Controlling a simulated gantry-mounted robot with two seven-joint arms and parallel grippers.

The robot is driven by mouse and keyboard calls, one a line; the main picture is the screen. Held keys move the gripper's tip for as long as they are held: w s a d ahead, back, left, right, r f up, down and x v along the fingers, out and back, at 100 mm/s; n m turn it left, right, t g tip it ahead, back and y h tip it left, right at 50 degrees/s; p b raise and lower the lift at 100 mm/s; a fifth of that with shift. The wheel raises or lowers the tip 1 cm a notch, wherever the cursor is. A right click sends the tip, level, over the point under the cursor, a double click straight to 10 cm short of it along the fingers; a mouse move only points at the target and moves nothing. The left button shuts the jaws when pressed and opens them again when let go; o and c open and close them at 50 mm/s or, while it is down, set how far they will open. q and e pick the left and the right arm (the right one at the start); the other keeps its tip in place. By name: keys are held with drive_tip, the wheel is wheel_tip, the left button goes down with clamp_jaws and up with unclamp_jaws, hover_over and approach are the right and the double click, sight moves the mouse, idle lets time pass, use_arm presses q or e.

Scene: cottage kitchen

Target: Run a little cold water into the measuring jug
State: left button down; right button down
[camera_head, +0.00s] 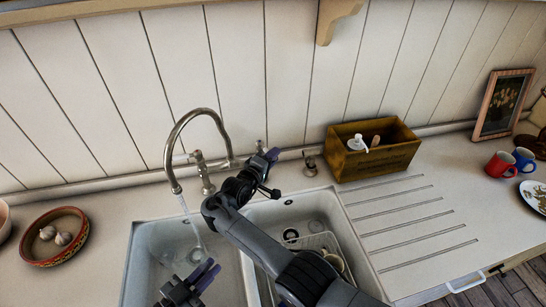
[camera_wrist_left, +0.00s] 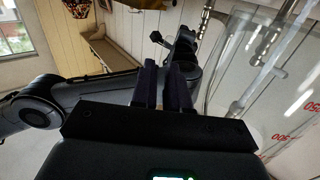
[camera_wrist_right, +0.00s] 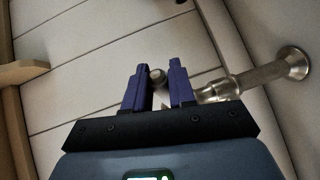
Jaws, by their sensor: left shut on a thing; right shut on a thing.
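The clear measuring jug (camera_wrist_left: 275,90) with red markings fills the right side of the left wrist view. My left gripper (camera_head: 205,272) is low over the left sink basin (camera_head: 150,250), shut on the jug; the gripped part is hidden. The jug's outline is hardly visible in the head view. The curved metal tap (camera_head: 190,116) stands behind the sink, and a thin stream of water (camera_head: 191,222) falls from its spout toward the left gripper. My right gripper (camera_head: 272,158) is behind the sink, its fingers around a small metal tap handle (camera_wrist_right: 157,76).
My right arm crosses over the sink divider and right basin, where a dish rack (camera_head: 325,243) sits. A wooden box (camera_head: 372,160) with a pump bottle stands at the right. A bowl of garlic (camera_head: 42,255) is at the left. The ridged drainer (camera_head: 410,225) is clear.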

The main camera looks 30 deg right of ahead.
drive_tip(key=shift+f, duration=0.25)
drive_tip(key=c, duration=1)
unclamp_jaws()
drive_tip(key=shift+s, duration=0.1)
drive_tip(key=shift+r, duration=0.1)
drive_tip(key=shift+r, duration=0.15)
